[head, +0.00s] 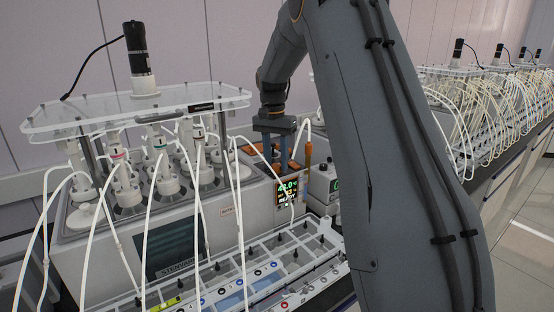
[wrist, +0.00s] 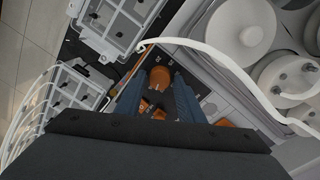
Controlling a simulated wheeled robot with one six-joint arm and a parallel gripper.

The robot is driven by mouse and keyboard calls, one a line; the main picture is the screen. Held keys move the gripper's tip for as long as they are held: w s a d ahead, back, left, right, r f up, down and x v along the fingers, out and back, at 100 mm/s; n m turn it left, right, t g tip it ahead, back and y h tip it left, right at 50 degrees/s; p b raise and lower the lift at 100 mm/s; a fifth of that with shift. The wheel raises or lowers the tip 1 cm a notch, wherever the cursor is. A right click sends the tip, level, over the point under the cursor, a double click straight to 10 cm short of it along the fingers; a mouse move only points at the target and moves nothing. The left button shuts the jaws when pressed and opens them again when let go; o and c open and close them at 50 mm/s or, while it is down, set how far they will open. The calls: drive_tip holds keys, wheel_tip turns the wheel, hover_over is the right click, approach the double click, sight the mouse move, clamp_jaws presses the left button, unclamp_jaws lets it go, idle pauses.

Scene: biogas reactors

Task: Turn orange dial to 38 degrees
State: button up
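The round orange dial (wrist: 160,77) shows in the wrist view on a dark panel, just ahead of and between my fingertips. My gripper (wrist: 158,82) has its two blue fingers apart, with a visible gap beside the dial, and it looks empty. In the head view my gripper (head: 283,160) points down over the top of the heater unit, and the dial cannot be told apart there. A small display (head: 288,191) on the unit's front is lit with green and orange digits. Its upper number seems to be in the forties, but the digits are blurred.
A white hose (wrist: 215,52) arches close beside the dial and fingers. Smaller orange parts (wrist: 147,107) lie between the fingers. The reactor unit with white bottles under a clear plate (head: 135,108) stands to the left. A tray rack (head: 265,262) lies in front.

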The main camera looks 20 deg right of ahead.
drive_tip(key=c, duration=0.8)
drive_tip(key=shift+n, duration=0.4)
drive_tip(key=n, duration=0.3)
drive_tip(key=shift+n, duration=0.3)
drive_tip(key=shift+r+n, duration=0.1)
drive_tip(key=shift+n, duration=2.1)
drive_tip(key=o, duration=0.8)
